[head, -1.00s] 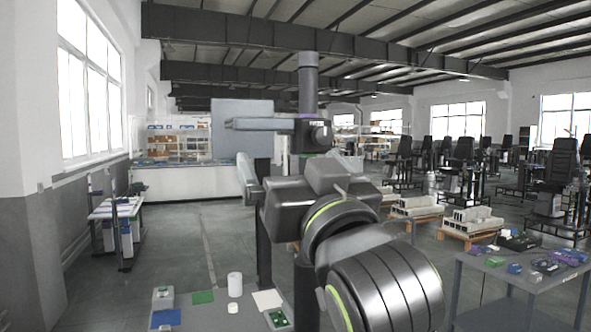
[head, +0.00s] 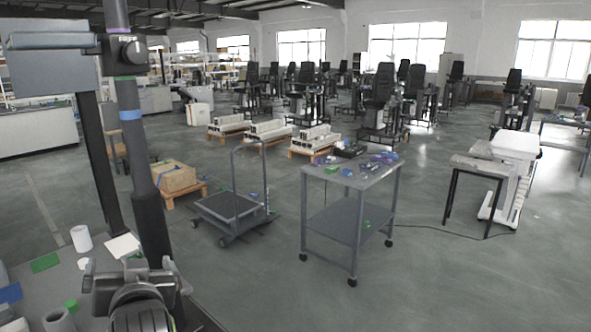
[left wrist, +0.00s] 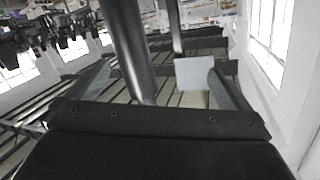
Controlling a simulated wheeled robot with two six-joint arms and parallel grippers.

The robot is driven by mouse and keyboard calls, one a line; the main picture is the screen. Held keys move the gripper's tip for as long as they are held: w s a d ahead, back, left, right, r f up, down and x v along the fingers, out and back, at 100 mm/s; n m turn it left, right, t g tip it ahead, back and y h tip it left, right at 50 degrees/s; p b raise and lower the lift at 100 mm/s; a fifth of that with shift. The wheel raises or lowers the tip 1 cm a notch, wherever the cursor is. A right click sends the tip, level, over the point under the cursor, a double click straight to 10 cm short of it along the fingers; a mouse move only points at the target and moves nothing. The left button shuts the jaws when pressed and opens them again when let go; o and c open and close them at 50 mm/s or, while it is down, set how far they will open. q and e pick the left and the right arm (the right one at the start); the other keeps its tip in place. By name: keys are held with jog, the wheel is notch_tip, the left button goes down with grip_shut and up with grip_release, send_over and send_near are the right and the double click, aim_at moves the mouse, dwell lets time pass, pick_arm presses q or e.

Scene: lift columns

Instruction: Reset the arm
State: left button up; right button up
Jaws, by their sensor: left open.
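My left gripper (left wrist: 157,66) shows in the left wrist view with its two fingers spread wide and nothing held between them. A dark round column (left wrist: 126,45) and a pale grey panel (left wrist: 196,74) appear beyond the fingers, and the room looks upside down there. In the head view, a dark jointed part of an arm is at the bottom left in front of the column (head: 148,200); I cannot tell its jaws there. My right gripper is not seen.
A grey workbench (head: 60,280) at lower left bears a white cylinder (head: 81,238) and a green pad (head: 45,263). A grey wheeled table (head: 355,178) with small items stands at centre, beside a cart (head: 232,208).

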pick_arm(q)
jog(key=s+a+f+m+g+h, duration=0.1)
jog(key=s+f, duration=0.2)
jog(key=f, duration=0.4)
jog(key=s+a+f+m+g+h, duration=0.1)
jog(key=s+f+g+h, duration=0.1)
jog(key=f, duration=0.5)
jog(key=s+f+g+h, duration=0.2)
jog(key=s+f+g, duration=0.1)
jog(key=s+f, duration=0.75)
jog(key=s+f+g+h, duration=0.2)
jog(key=s+f+g, duration=0.2)
jog(key=s+f, duration=0.65)
jog(key=s+a+f+g, duration=0.1)
jog(key=s+f, duration=0.1)
jog(key=f, duration=1)
jog(key=s+a+f+g, duration=0.1)
jog(key=s+f, duration=0.1)
jog(key=f, duration=1)
jog(key=s+d+f+h, duration=0.1)
jog(key=s+f, duration=1.3)
jog(key=shift+d+f+m+g, duration=0.15)
jog(key=shift+f+m+g, duration=0.15)
jog(key=shift+f, duration=0.05)
